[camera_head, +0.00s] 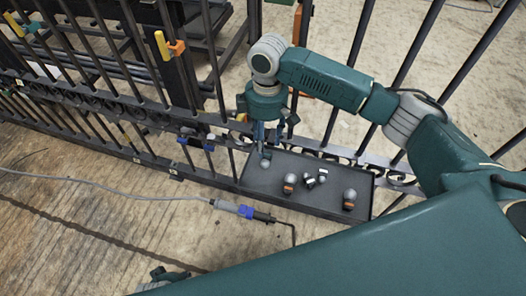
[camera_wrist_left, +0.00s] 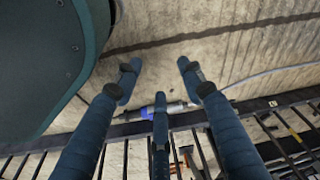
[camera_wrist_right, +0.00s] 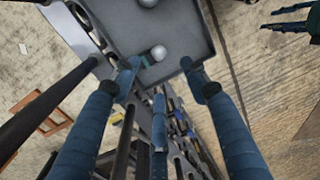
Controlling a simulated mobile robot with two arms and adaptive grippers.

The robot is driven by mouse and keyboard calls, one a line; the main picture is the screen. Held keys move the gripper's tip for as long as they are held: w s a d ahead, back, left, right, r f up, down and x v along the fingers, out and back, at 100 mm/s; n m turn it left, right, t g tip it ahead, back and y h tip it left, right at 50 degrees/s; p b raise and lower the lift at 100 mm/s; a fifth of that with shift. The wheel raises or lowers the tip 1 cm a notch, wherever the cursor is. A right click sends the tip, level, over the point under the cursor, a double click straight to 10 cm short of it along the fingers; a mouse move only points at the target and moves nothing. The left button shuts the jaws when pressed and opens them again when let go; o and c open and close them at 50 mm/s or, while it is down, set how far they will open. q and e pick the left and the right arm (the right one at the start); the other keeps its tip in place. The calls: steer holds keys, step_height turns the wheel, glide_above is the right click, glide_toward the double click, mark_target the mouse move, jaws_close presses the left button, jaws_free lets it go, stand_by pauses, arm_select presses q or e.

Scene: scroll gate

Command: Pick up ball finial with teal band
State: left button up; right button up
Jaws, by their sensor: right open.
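The ball finial with the teal band (camera_head: 265,161) is at the left end of the dark tray (camera_head: 333,202). Its pale ball also shows in the right wrist view (camera_wrist_right: 158,53), with a small teal patch beside it. My right gripper (camera_head: 264,143) points down just above this finial; in the right wrist view its open fingers (camera_wrist_right: 160,76) stand on either side, and I cannot tell whether they touch it. My left gripper (camera_wrist_left: 158,76) is open and empty; its fingers also show at the top right of the right wrist view (camera_wrist_right: 290,22).
More finials lie in the tray: one with an orange band (camera_head: 290,183), a dark group in the middle (camera_head: 315,179) and another at right (camera_head: 349,199). The black iron gate (camera_head: 130,105) stands close behind. A corded tool (camera_head: 243,211) lies in front.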

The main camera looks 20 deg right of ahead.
mark_target(265, 161)
steer(key=f, duration=0.3)
steer(key=shift+s+f+b, duration=0.3)
steer(key=shift+s+f, duration=0.05)
steer(key=shift+f, duration=0.6)
step_height(265, 161, down, 3)
steer(key=shift+f+b, duration=0.2)
steer(key=shift+b, duration=0.5)
steer(key=shift+f, duration=0.4)
arm_select(q)
step_height(265, 161, up, 8)
steer(key=w, duration=0.2)
steer(key=shift+d, duration=0.15)
arm_select(e)
jaws_close()
